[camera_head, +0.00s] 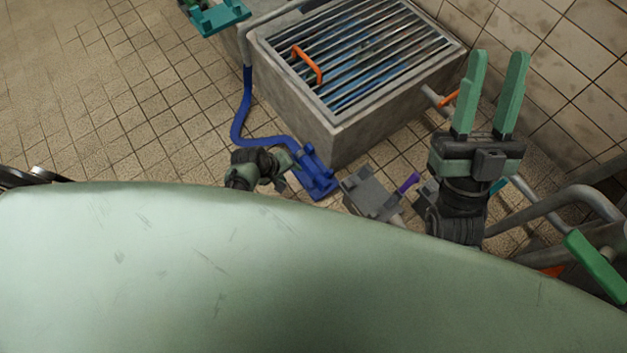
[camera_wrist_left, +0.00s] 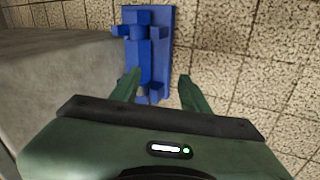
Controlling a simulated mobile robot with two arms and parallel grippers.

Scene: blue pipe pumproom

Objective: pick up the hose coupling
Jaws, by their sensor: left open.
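The hose coupling appears to be the blue fitting (camera_head: 318,177) with side lugs, low beside the concrete tank's near corner. In the left wrist view the blue fitting (camera_wrist_left: 139,58) lies along a flat blue plate (camera_wrist_left: 166,40), ahead of the jaws. My left gripper (camera_head: 292,161) is open just left of the fitting. In the left wrist view its fingers (camera_wrist_left: 159,78) are apart, the left one overlapping the fitting's lower part. I cannot tell whether they touch. My right gripper (camera_head: 498,68) is open and empty, high at the right.
A blue hose (camera_head: 242,118) runs along the left of the concrete tank (camera_head: 350,138), which has a grate and an orange handle (camera_head: 307,64). A grey block (camera_head: 367,191) with a purple lever (camera_head: 409,182) stands right of the fitting. Pipes (camera_head: 560,205) crowd the right. Tiled floor (camera_head: 120,110) is clear at left.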

